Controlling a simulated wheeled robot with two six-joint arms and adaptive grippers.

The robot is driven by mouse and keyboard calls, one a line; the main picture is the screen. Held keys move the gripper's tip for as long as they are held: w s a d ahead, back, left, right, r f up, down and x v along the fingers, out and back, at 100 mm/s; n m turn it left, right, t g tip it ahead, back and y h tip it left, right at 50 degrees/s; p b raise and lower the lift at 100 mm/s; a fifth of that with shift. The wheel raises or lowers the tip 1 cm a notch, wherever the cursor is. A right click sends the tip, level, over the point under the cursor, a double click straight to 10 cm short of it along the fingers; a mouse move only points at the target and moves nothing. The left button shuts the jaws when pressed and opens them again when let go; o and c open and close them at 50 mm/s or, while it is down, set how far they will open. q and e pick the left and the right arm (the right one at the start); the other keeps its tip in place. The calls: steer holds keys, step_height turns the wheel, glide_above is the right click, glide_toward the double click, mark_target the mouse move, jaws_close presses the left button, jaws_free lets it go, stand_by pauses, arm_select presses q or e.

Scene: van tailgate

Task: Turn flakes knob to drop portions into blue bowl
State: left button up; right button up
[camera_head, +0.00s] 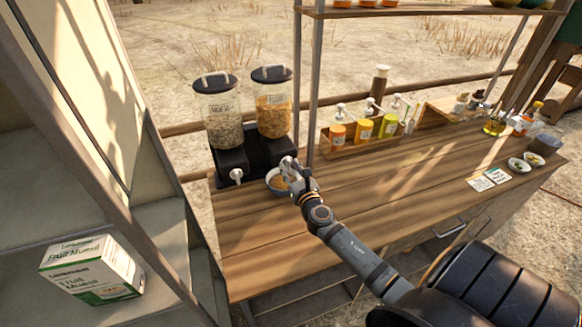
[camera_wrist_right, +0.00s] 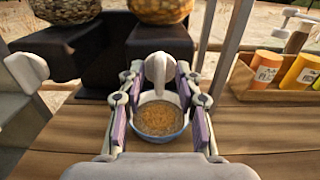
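The flakes dispenser (camera_head: 273,115) has a dark lid and holds orange-brown flakes. Its white knob (camera_wrist_right: 160,72) sits between the fingertips of my right gripper (camera_wrist_right: 160,85); it also shows in the head view (camera_head: 289,172). The fingers are apart, with narrow gaps showing on both sides of the knob. The blue bowl (camera_wrist_right: 158,136) stands on the counter below the knob and holds some orange flakes; in the head view (camera_head: 271,188) my gripper partly covers it. My left gripper is not in view.
A muesli dispenser (camera_head: 222,118) with its own white knob (camera_head: 236,176) stands just left. A wooden rack (camera_head: 350,147) of sauce bottles is to the right. A post (camera_head: 297,95) rises behind my gripper. A muesli box (camera_head: 92,270) is on the left shelf. The counter's middle is clear.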

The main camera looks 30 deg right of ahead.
jaws_close()
steer(key=shift+m, duration=0.4)
steer(key=m+b, duration=0.2)
steer(key=m, duration=0.1)
steer(key=shift+f+m, duration=0.15)
steer(key=shift+m, duration=0.15)
steer(key=m+b, duration=0.2)
steer(key=m, duration=0.2)
steer(key=m+b, duration=0.1)
steer(key=m, duration=0.3)
steer(key=m+b, duration=0.2)
steer(key=m, duration=0.3)
steer(key=shift+s+d+f+b, duration=0.1)
steer(key=shift+d+f+b, duration=0.15)
steer(key=shift+b, duration=0.1)
steer(key=shift+r+m, duration=0.1)
steer(key=shift+m, duration=0.3)
